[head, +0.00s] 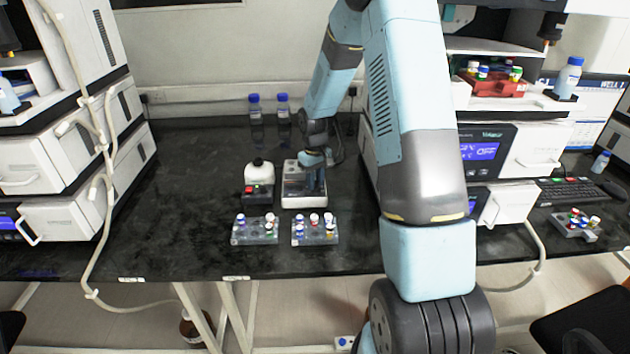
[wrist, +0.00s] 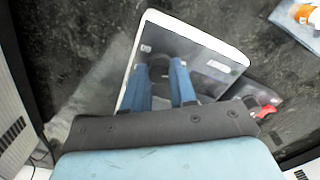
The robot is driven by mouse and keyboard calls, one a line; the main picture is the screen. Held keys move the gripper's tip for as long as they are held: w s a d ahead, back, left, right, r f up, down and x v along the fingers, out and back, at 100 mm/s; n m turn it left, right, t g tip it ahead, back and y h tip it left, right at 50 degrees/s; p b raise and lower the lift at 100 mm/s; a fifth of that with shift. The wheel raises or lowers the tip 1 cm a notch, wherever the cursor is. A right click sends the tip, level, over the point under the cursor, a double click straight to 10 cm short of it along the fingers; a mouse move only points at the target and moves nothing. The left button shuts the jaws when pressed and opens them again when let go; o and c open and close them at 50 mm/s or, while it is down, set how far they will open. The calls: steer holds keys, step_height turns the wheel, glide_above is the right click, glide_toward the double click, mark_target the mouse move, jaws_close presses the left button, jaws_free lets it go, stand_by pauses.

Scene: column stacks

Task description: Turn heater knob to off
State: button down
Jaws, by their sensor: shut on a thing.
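The heater (head: 304,199) is a low white box with a grey top, on the black bench in the head view. The wrist view shows its pale-rimmed plate (wrist: 205,48) around my fingertips. My gripper (head: 315,186) points down at the heater's front right part. In the wrist view my two blue fingers (wrist: 162,68) are a little apart, closed on the dark heater knob at the panel. The knob is mostly hidden by the fingers, and its off mark and angle cannot be read.
A dark device with a red part (head: 257,193) and a white bottle (head: 259,173) stands just left of the heater. Two vial racks (head: 254,238) (head: 300,240) sit in front. Blue-capped bottles (head: 255,107) stand behind. The bench to the left is clear.

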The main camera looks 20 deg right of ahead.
steer(key=shift+w+a+n, duration=0.1)
steer(key=shift+n, duration=1)
steer(key=c, duration=0.9)
jaws_free()
step_height(320, 180, up, 14)
steer(key=shift+f, duration=0.15)
